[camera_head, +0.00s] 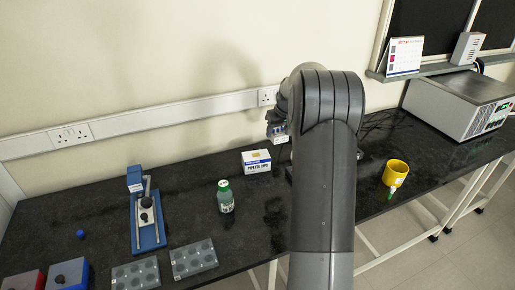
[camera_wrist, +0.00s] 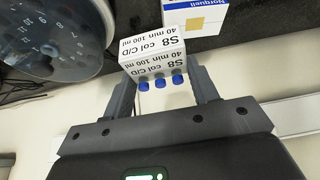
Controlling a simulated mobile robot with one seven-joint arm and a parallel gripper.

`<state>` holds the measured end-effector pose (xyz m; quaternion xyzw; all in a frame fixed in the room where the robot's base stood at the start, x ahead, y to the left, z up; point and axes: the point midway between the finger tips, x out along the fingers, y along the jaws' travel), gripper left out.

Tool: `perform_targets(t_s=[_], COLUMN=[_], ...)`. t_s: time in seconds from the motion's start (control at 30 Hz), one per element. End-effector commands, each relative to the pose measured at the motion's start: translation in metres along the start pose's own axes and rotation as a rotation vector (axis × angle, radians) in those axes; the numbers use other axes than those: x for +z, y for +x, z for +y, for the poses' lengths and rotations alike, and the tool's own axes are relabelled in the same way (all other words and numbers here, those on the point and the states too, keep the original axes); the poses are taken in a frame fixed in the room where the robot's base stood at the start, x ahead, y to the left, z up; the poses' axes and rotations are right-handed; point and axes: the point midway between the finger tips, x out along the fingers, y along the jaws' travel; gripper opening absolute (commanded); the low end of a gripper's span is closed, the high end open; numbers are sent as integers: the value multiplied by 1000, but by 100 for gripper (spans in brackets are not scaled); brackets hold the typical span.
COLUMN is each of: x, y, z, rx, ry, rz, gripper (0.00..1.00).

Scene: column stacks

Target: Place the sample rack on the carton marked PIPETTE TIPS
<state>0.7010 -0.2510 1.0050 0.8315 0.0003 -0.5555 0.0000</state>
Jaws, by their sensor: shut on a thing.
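The sample rack (camera_wrist: 155,57) is a white block lettered "S8 col C/D 40 min 100 ml", with three blue caps showing in the wrist view. My gripper (camera_wrist: 164,80) is shut on it, one finger at each side. In the head view the rack (camera_head: 281,140) shows partly beside my arm, raised off the bench. The carton marked PIPETTE TIPS (camera_head: 257,168) stands on the bench, below and left of the rack in the picture. A white and blue carton (camera_wrist: 205,22) marked "Norquell" shows at the wrist view's top, apart from the rack.
A green-capped bottle (camera_head: 225,198) stands left of the carton. A blue stand (camera_head: 149,225) and grey well blocks (camera_head: 193,258) are farther left. A yellow cup (camera_head: 396,172) is right of my arm. A round clear-rimmed thing (camera_wrist: 50,35) is near the rack. My arm hides part of the bench.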

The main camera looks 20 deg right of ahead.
Motion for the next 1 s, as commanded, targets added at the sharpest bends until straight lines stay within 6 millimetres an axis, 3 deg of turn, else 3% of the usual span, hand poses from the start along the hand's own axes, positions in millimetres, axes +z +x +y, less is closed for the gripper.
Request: perform_targets(t_s=[0.2, 0.4, 0.63, 0.83, 1.0], x=[-21, -36, -36, -25, -23], y=[44, 70, 84, 110, 113], z=[-38, -61, -66, -66, -66], rx=[-1, 0, 0, 0, 0], ry=[-4, -2, 1, 1, 1], rz=[-2, 0, -2, -2, 0], gripper=[27, 27, 27, 27, 27])
